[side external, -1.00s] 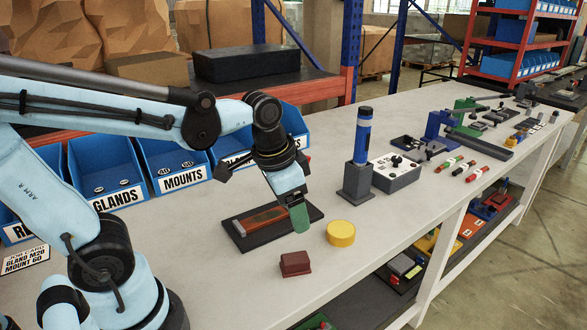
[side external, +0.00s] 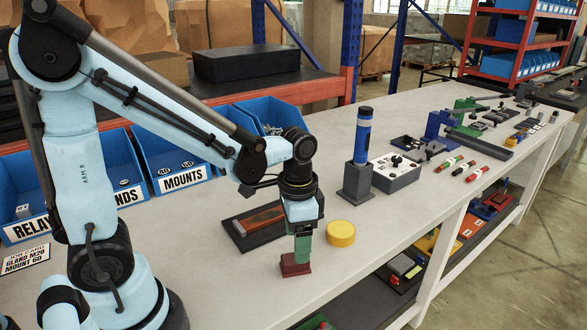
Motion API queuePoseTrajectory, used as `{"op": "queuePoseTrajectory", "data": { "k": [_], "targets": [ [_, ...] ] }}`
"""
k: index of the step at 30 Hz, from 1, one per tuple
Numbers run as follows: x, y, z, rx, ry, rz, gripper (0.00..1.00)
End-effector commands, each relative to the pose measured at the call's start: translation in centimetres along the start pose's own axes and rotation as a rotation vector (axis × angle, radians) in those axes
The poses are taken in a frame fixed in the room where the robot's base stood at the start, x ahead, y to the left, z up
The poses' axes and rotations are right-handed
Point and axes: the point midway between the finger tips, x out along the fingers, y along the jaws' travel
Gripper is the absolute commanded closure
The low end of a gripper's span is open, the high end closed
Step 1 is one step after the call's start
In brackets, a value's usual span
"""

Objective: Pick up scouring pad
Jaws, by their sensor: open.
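The scouring pad appears to be the small dark red block (side external: 291,268) on the bench top, near its front edge. My gripper (side external: 303,260) points straight down over the pad, its green fingers at the pad's back right part. The fingers overlap the pad in this view, so I cannot tell whether they touch it. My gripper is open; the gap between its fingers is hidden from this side.
A yellow round puck (side external: 341,234) stands close to the right of my gripper. A dark tray (side external: 238,236) with an orange-brown bar lies behind it. A blue cylinder in a grey holder (side external: 357,182) stands farther back. Bare bench lies left of the pad.

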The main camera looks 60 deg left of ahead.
Motion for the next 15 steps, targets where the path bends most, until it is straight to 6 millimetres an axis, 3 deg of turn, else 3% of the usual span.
{"op": "queuePoseTrajectory", "data": {
  "k": [8,15],
  "targets": [
    [1.2,0.0,0.1,0.000,0.000,0.000,0.28],
    [3.9,0.1,0.4,0.000,0.000,0.000,0.28]
  ]
}}
